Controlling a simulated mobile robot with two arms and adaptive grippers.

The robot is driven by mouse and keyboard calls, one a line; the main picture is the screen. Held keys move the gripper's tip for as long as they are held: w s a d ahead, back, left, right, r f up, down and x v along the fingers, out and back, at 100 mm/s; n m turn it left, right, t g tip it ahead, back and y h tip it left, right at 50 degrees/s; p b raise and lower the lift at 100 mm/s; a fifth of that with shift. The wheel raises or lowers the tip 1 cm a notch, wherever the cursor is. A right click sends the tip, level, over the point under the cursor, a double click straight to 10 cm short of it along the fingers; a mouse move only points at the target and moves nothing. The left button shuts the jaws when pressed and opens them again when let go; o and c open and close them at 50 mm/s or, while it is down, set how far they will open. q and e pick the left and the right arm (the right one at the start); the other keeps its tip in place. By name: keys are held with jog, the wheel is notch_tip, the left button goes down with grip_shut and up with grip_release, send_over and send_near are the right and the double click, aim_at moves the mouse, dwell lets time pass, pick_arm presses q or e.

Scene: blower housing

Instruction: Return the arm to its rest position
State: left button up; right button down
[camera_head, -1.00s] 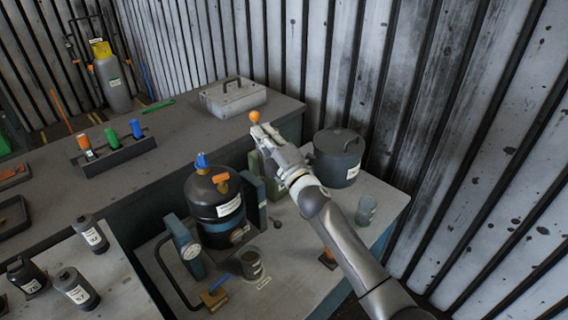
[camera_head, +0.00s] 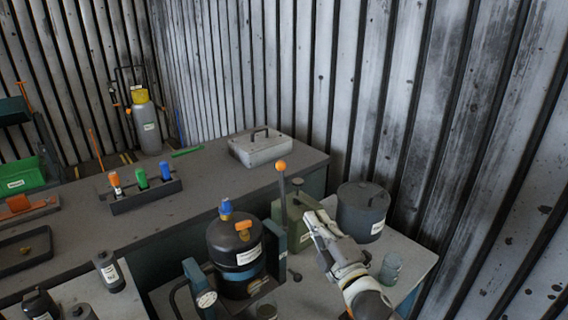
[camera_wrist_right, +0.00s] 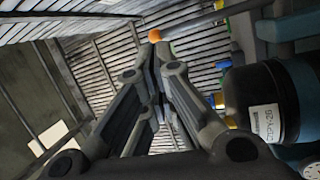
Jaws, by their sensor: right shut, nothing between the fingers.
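My right gripper (camera_head: 318,222) is shut and empty. In the head view it stands over the right-hand table, right beside a lever with an orange ball knob (camera_head: 281,165) on a green box (camera_head: 293,222). In the right wrist view my shut fingers (camera_wrist_right: 150,62) show with nothing between them. The orange knob (camera_wrist_right: 154,35) shows just past the fingertips there, and I cannot tell from this view whether they touch. My left gripper is not in view.
A black tank (camera_head: 234,243) with a blue valve stands left of the gripper. A dark lidded pot (camera_head: 362,211) and a glass jar (camera_head: 390,268) stand to its right. A grey case (camera_head: 262,147) and a rack (camera_head: 147,195) are on the long bench. The corrugated wall is close behind.

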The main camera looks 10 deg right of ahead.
jog(key=s+d+f+m+g+h, duration=0.3)
jog(key=s+f+m+g, duration=0.1)
jog(key=s+f+m, duration=0.3)
jog(key=s+d+f+m+g+h, duration=0.3)
jog(key=s+d+f+m, duration=0.15)
jog(key=s+f, duration=0.3)
jog(key=s+f+m+g, duration=0.3)
jog(key=s+f+g, duration=0.15)
jog(key=s, duration=0.65)
jog(key=s+f+m+g, duration=0.3)
jog(key=s+f+g, duration=0.15)
jog(key=s, duration=0.65)
notch_tip(320, 180, down, 25)
jog(key=s+g, duration=0.1)
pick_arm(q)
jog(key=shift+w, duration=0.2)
pick_arm(e)
jog(key=s+d+f+g, duration=0.1)
jog(key=s+d+f, duration=0.1)
jog(key=s+f, duration=1.4)
jog(key=shift+s+d+f+n, duration=0.25)
jog(key=shift+s+n, duration=0.1)
jog(key=shift+s, duration=0.35)
